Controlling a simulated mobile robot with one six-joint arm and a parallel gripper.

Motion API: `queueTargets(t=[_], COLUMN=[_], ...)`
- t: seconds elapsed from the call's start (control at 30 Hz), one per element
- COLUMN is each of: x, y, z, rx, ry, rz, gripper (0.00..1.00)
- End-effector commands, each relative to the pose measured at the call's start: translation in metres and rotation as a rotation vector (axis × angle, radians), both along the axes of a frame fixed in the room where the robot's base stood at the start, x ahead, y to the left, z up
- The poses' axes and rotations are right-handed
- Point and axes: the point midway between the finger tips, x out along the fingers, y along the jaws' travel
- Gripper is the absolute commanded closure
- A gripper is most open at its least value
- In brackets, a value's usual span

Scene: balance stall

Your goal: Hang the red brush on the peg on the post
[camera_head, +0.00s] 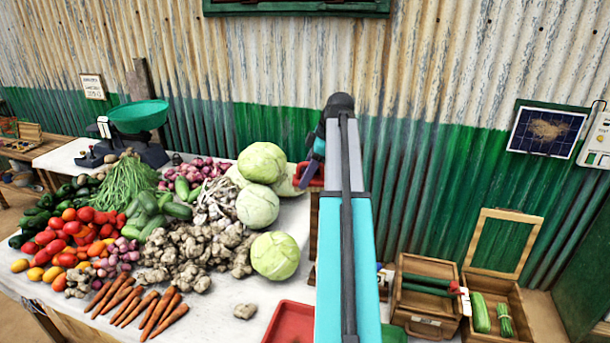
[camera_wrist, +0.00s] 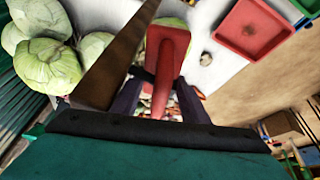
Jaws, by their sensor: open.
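The red brush (camera_wrist: 168,48) is in the middle of the wrist view, its handle (camera_wrist: 161,98) running down between my fingers. My gripper (camera_wrist: 158,95) is open, with a finger on each side of the handle; whether either finger touches it I cannot tell. The brown wooden post (camera_wrist: 118,58) stands right beside the brush, on its left in the wrist view. In the head view, a red part of the brush (camera_head: 309,175) shows beside my arm, above the post (camera_head: 313,235), which is mostly hidden.
A white table with cabbages (camera_head: 258,207), ginger (camera_head: 190,255) and carrots (camera_head: 157,312) fills the left. A red tray (camera_head: 288,325) lies at its front right, also in the wrist view (camera_wrist: 255,38). Wooden crates (camera_head: 425,298) stand at right. A corrugated wall (camera_head: 440,150) closes the back.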

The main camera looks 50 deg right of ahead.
Motion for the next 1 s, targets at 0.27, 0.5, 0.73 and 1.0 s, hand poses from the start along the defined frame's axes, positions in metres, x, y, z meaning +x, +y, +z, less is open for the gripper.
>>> queueTargets(t=[0.27, 0.5, 0.73, 1.0], x=[-0.007, -0.017, -0.028, -0.041], y=[-0.015, -0.019, -0.022, -0.024], z=[0.020, 0.053, 0.082, 0.120], rx=[-0.018, -0.021, -0.022, -0.023], ry=[-0.005, -0.009, -0.011, -0.012], rz=[-0.018, -0.018, -0.016, -0.014], gripper=[0.42, 0.44, 0.38, 0.38])
